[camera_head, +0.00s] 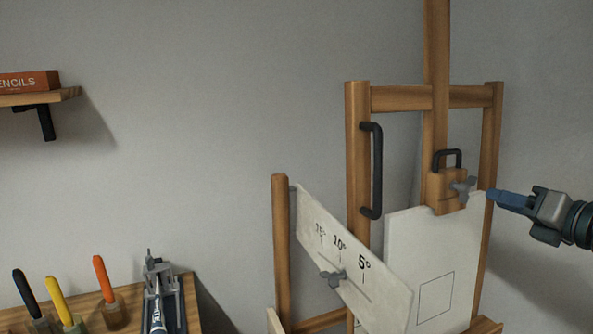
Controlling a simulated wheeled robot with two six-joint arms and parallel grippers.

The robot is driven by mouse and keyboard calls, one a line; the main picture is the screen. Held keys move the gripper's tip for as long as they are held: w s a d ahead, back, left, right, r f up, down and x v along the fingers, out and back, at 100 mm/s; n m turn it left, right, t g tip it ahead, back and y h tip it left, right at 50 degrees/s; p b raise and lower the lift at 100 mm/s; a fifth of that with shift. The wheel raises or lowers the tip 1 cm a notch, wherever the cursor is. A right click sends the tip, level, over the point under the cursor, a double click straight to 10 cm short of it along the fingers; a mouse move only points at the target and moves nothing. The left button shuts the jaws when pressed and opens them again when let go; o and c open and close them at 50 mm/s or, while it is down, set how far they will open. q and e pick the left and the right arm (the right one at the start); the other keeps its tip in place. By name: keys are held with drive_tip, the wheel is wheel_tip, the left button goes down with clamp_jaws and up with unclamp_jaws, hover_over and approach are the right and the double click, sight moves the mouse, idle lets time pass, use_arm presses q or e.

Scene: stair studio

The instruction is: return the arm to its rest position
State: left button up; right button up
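My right gripper (493,196) comes in from the right edge, with blue fingers pointing left. The fingers show as one narrow blue shape, close together, with nothing seen between them. Their tips are close to the right upright of the wooden easel (357,150) in the picture, just right of the grey wing knob (463,187) on its clamp block. Whether they touch the easel cannot be told. My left gripper is not in view.
The easel holds a white panel (462,250). A white angle board (385,298) with a grey knob stands in front. A wooden table (190,290) at lower left bears coloured-handled tools and a grey metal device (158,275). A wall shelf (50,97) holds a pencil box.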

drive_tip(key=s+a+f+m+g+h, duration=0.15)
drive_tip(key=f+m, duration=0.35)
drive_tip(key=f, duration=0.5)
drive_tip(key=s+a+f+m+g+h, duration=0.1)
drive_tip(key=s+a+f+m+g, duration=0.3)
drive_tip(key=f, duration=0.7)
drive_tip(key=s+a+f+m+t+h, duration=0.1)
drive_tip(key=s+f+m, duration=0.1)
drive_tip(key=f+m, duration=0.65)
drive_tip(key=s+a+f+m+g+h, duration=0.2)
drive_tip(key=s+f+m+g, duration=0.1)
drive_tip(key=s+f+m, duration=0.7)
drive_tip(key=s+a+f+m+g+h, duration=0.2)
drive_tip(key=s+f+m+g, duration=0.4)
drive_tip(key=s, duration=0.7)
drive_tip(key=d+f, duration=0.3)
drive_tip(key=f, duration=2.8)
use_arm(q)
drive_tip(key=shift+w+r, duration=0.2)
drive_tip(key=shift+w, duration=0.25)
use_arm(e)
drive_tip(key=s+d+f, duration=0.1)
drive_tip(key=s+f, duration=1.6)
drive_tip(key=f, duration=0.2)
drive_tip(key=shift+s+d+f, duration=0.2)
drive_tip(key=shift+d+f, duration=0.05)
drive_tip(key=shift+d, duration=0.05)
